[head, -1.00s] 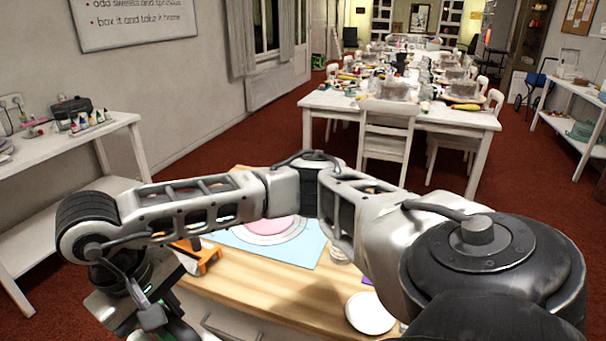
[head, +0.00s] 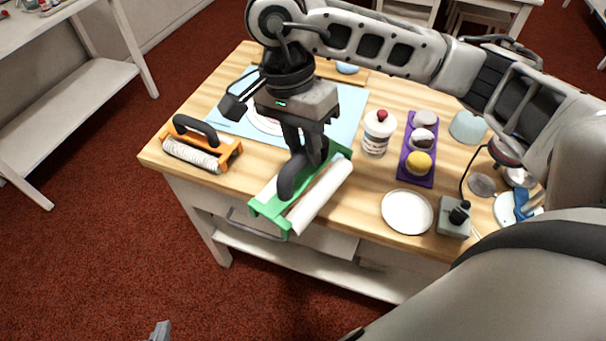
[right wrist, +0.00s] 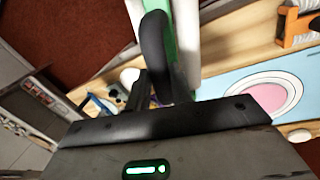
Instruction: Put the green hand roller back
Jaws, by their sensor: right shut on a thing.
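The green hand roller (head: 272,214) has a green frame, a white roll and a black handle. My right gripper (head: 306,150) is shut on its black handle and holds it over the table's front edge. I cannot tell if the roller touches the table. In the right wrist view, the black handle lies between the fingers (right wrist: 158,85), with part of the green frame and white roll beyond. A grey tip of my left gripper (head: 160,331) shows at the bottom edge of the head view, away from the table; its jaws are out of frame.
An orange hand roller (head: 232,152) lies at the table's (head: 345,222) left end. A light-blue mat (head: 350,103) with a round plate lies behind my right gripper. A jar (head: 377,135), a purple tray (head: 416,178), a white plate (head: 407,212) and a grey box (head: 453,222) stand to the right.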

